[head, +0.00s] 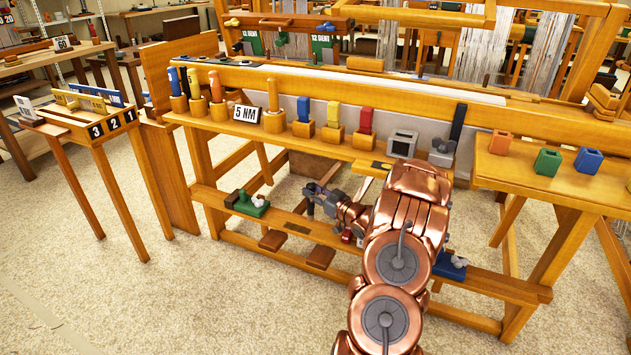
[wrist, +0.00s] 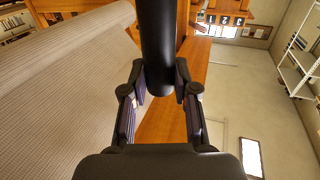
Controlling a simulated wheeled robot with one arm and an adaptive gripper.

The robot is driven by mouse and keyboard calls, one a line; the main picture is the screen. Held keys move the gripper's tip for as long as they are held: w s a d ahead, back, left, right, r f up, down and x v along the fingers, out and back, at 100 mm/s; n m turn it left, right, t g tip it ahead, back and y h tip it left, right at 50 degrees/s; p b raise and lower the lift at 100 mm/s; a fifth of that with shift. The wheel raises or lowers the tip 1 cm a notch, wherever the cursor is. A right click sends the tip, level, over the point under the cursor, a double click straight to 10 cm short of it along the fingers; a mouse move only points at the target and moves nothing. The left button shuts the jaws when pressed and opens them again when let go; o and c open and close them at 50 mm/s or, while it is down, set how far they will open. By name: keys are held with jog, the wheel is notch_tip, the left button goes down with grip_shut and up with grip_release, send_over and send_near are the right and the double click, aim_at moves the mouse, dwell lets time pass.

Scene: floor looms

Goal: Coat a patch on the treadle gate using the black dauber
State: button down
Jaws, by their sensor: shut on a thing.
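My gripper (head: 318,194) is low in front of the loom, above its lower front rail (head: 400,262). In the wrist view my gripper (wrist: 160,80) is shut on a black cylinder, which I take as the black dauber (wrist: 157,40). The dauber's rounded end shows between the fingers, and its other end runs out of the top of the picture. In the head view the dauber (head: 310,206) is a small dark shape at the fingers. I cannot tell which part is the treadle gate. A dark patch (head: 298,228) shows on the lower rail.
A green block with a knob (head: 247,204) and a blue one (head: 450,266) sit on the lower rail. The shelf above holds blue (head: 304,109), yellow (head: 333,114) and red (head: 365,120) handles, a grey box (head: 402,144) and a black lever (head: 458,122). Open carpet lies at the front left.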

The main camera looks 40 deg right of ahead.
jog(key=shift+r+p, duration=0.6)
jog(key=shift+r, duration=0.75)
